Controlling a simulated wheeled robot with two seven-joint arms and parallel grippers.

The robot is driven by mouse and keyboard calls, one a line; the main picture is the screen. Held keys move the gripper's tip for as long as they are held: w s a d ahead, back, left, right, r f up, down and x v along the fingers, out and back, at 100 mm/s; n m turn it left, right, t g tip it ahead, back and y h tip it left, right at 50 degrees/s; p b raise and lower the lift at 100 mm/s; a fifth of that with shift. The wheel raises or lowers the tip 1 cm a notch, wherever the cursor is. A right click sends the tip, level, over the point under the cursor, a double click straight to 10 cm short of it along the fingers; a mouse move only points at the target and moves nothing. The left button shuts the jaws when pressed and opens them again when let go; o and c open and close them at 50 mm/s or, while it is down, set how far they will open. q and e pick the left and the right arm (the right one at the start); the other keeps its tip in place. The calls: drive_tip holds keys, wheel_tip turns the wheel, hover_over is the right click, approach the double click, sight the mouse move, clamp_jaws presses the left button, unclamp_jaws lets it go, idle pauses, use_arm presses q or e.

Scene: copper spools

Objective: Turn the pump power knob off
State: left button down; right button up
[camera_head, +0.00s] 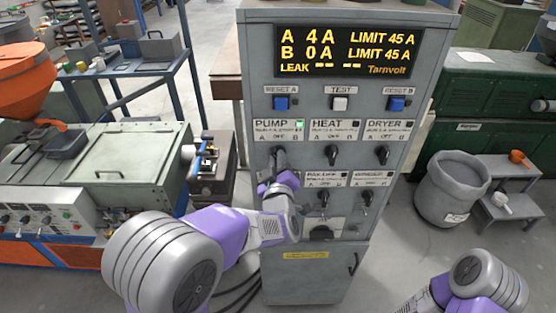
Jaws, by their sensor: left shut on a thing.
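The grey control cabinet (257,200) stands upright in the middle of the head view. Its PUMP label (272,127) is at the upper left of the knob rows, with a lit green lamp (299,125) beside it. My left gripper (279,163) reaches up to the dark pump knob (278,151) below that label and is shut on it. The gripper hides much of the knob, so its exact pointing is unclear. The display (347,51) reads A 4 A and B 0 A. My right arm shows at the lower right; its gripper is out of view.
The HEAT knob (331,155) and DRYER knob (382,155) are to the right, with more knobs below. Reset and test buttons (340,103) sit above. A grey bin (452,190) and step stool (508,210) stand at right. Machinery (112,175) fills the left.

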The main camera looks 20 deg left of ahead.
use_arm(q)
drive_tip(key=shift+d+m+p, duration=0.1)
drive_tip(key=shift+m+p, duration=1.7)
drive_tip(key=shift+m, duration=1.9)
drive_tip(key=c, duration=1.1)
unclamp_jaws()
drive_tip(key=shift+s, duration=0.1)
drive_tip(key=v, duration=0.7)
drive_tip(key=shift+s+b, duration=0.2)
drive_tip(key=shift+b, duration=0.1)
